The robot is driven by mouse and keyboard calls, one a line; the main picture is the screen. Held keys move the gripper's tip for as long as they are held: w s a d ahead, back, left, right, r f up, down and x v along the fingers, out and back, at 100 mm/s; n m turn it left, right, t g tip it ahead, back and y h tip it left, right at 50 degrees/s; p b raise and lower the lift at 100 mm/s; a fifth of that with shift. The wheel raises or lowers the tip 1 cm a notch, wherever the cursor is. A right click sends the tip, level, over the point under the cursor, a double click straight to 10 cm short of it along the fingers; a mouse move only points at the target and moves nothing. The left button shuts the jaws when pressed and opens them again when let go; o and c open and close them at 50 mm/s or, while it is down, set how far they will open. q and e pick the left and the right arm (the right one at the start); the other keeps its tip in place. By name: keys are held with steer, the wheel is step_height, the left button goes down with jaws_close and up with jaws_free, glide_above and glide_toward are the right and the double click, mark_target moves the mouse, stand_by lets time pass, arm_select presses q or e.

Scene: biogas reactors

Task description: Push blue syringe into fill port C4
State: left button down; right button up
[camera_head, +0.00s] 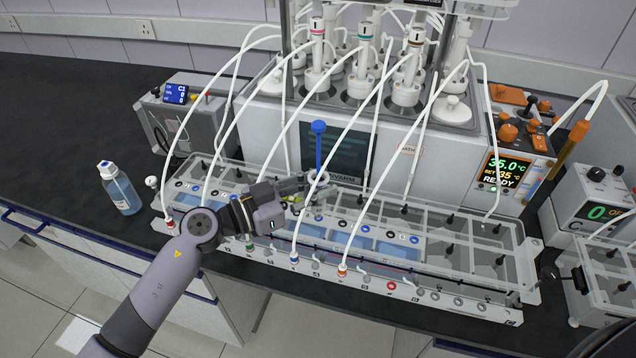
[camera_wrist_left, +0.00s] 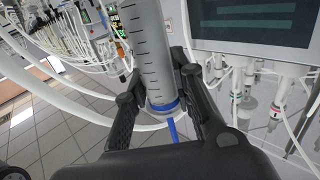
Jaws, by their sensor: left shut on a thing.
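The blue syringe stands roughly upright in the head view, its blue plunger (camera_head: 318,145) raised above my left gripper (camera_head: 301,194). In the left wrist view its grey graduated barrel (camera_wrist_left: 147,50) and blue collar (camera_wrist_left: 165,105) lie between the two dark fingers of my left gripper (camera_wrist_left: 164,98), which is shut on it. In the head view the gripper and a white tube hide most of the barrel, and the tip cannot be made out. The long clear-topped reactor tray (camera_head: 470,232) lies below and around the gripper. Its port labels are too small to read, so I cannot tell which is C4.
White tubes (camera_head: 380,85) arch over the tray close to my gripper. A control unit with a dark screen (camera_head: 350,150) stands behind. A bottle of blue liquid (camera_head: 119,187) stands left on the black bench, with free room around it.

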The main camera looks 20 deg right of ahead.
arm_select(q)
steer(key=shift+f, duration=0.7)
stand_by(0.9)
stand_by(0.3)
steer(key=c, duration=1.3)
jaws_free()
steer(key=shift+a, duration=0.1)
steer(key=a, duration=0.4)
steer(key=s+a, duration=0.1)
steer(key=a, duration=0.2)
steer(key=s+a, duration=0.1)
steer(key=a, duration=0.3)
steer(key=shift+s+a, duration=0.1)
steer(key=shift+a, duration=0.2)
steer(key=shift+r, duration=0.1)
